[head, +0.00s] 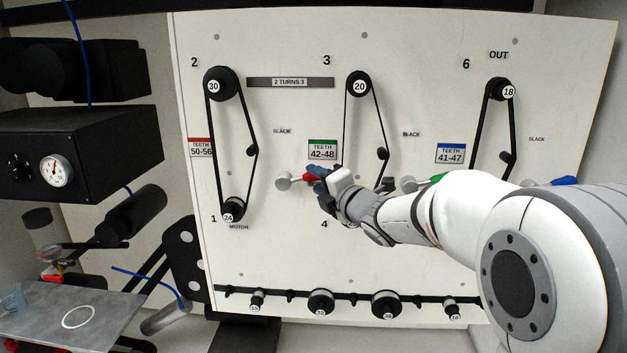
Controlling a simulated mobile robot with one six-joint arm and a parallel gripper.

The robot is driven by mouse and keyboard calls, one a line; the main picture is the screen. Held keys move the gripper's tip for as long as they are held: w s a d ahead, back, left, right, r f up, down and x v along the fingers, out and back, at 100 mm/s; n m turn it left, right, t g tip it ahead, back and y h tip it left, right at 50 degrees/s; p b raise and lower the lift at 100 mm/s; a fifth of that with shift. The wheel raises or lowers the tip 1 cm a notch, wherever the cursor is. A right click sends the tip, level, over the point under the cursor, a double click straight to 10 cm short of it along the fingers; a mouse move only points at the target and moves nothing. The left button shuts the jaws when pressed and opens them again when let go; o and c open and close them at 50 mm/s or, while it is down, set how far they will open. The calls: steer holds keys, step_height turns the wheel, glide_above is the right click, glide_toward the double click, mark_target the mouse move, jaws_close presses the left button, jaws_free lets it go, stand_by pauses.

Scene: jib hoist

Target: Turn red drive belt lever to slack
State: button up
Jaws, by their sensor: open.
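The red drive belt lever (309,178) is on the white panel, its grey hub (283,181) at the left and its red grip pointing right. The small "SLACK" label (282,131) is above it. My gripper (319,184) is open at the red grip, its dark fingers around or right beside it. The fingers hide part of the grip, so I cannot tell whether they touch it. The left belt (231,150) runs between pulley 30 at the top and pulley 24 at the bottom, bent outward at a small black roller (251,150).
A green lever (437,178) and a blue lever (564,181) are farther right, partly behind my arm. Other belts hang on the middle and right pulleys. Spare pulleys (320,302) sit on a rail below. A black gauge box (75,150) and a metal table (60,312) are at left.

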steer(key=shift+x, duration=0.8)
steer(key=shift+c, duration=0.5)
jaws_close()
